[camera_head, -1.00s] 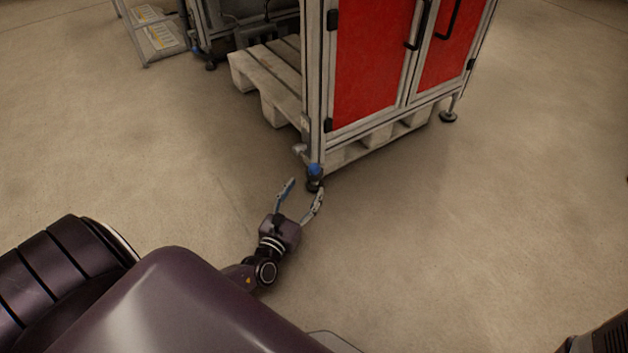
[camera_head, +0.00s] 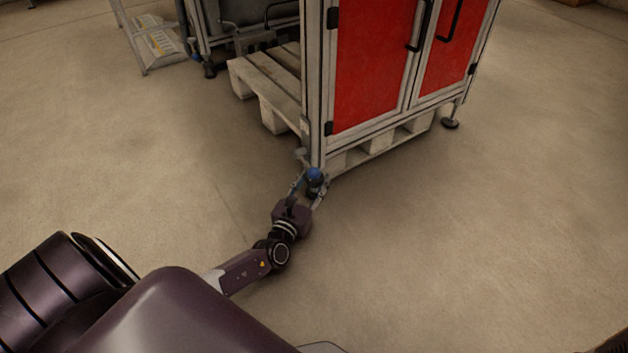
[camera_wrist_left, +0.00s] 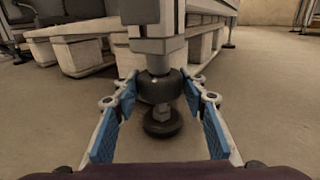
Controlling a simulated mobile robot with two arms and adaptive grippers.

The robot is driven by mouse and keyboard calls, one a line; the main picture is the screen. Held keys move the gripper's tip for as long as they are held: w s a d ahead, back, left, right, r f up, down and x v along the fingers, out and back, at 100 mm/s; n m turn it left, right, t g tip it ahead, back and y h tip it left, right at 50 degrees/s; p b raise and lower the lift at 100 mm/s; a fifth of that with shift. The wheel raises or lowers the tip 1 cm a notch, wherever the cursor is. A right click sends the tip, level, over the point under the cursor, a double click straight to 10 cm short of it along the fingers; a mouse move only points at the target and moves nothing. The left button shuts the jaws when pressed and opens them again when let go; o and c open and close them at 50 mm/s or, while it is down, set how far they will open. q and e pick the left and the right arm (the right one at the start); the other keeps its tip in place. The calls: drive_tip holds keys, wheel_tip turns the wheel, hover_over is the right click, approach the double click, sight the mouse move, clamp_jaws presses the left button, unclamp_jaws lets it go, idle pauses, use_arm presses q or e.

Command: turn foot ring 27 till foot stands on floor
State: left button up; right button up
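The foot ring (camera_wrist_left: 158,88) is a thick dark ring on the post under the cabinet's near corner, in the middle of the left wrist view. Below the ring a metal nut and the round black foot pad (camera_wrist_left: 163,124) show; I cannot tell whether the pad touches the floor. My left gripper (camera_wrist_left: 161,90) is open, its blue-padded fingers on both sides of the ring, close to it without a clear grip. It also shows in the head view (camera_head: 311,184). My right gripper is out of view.
The cabinet (camera_head: 372,75) with red doors stands above the foot. A wooden pallet (camera_head: 265,85) lies behind and left of the corner. Another cabinet foot (camera_head: 450,123) stands at the right. Floor (camera_head: 450,240) in front and to the right is clear.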

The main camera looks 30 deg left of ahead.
use_arm(q)
drive_tip(key=c, duration=0.6)
drive_tip(key=shift+w+r+m+h, duration=0.1)
drive_tip(key=shift+r+m+h, duration=0.05)
drive_tip(key=shift+m+h, duration=2.05)
drive_tip(key=shift+h, duration=1.3)
drive_tip(key=o, duration=1.2)
